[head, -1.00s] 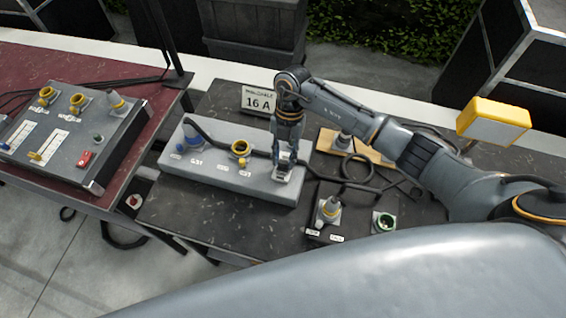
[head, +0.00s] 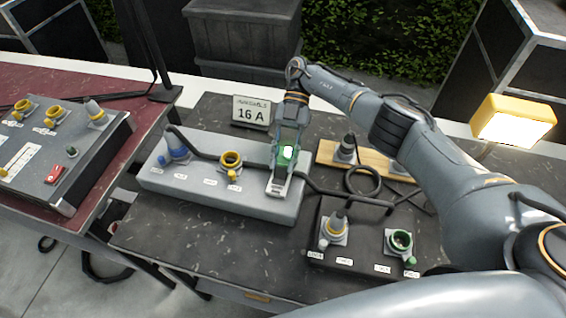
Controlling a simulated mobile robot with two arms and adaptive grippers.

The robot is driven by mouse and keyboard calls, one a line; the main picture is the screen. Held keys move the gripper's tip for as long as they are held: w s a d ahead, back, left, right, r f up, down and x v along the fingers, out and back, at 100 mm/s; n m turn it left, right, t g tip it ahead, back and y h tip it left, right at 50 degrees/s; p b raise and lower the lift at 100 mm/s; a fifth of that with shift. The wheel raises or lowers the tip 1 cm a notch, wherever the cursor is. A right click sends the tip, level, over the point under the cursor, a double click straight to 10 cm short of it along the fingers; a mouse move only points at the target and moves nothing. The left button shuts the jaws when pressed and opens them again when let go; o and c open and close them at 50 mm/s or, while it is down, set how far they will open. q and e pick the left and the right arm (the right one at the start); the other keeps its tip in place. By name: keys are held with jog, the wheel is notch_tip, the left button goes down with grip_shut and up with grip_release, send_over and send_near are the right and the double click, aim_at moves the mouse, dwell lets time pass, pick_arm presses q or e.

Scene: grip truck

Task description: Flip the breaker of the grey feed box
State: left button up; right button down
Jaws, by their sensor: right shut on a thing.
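The grey feed box (head: 210,197) lies on the dark table left of centre. A blue socket with a plug (head: 176,150) and a yellow-ringed socket (head: 231,162) stand on its top. My right gripper (head: 279,186) points down at the right end of the box and is shut on the breaker there. The gripper mostly hides the breaker, so its lever position cannot be told. A bright green glow (head: 288,152) shows between the gripper's links. My left gripper is out of view.
A lamp (head: 513,118) glows at the right. A "16 A" sign (head: 251,112) stands behind the box. A black box (head: 349,250) with sockets is right of it, with a black cable (head: 362,198) behind. A grey console (head: 60,155) sits on the red table.

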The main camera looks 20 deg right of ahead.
jog(key=shift+f, duration=0.1)
dwell(0.4)
jog(key=c, duration=1)
grip_release()
jog(key=shift+c, duration=0.2)
notch_tip(320, 180, up, 10)
jog(key=shift+f, duration=0.1)
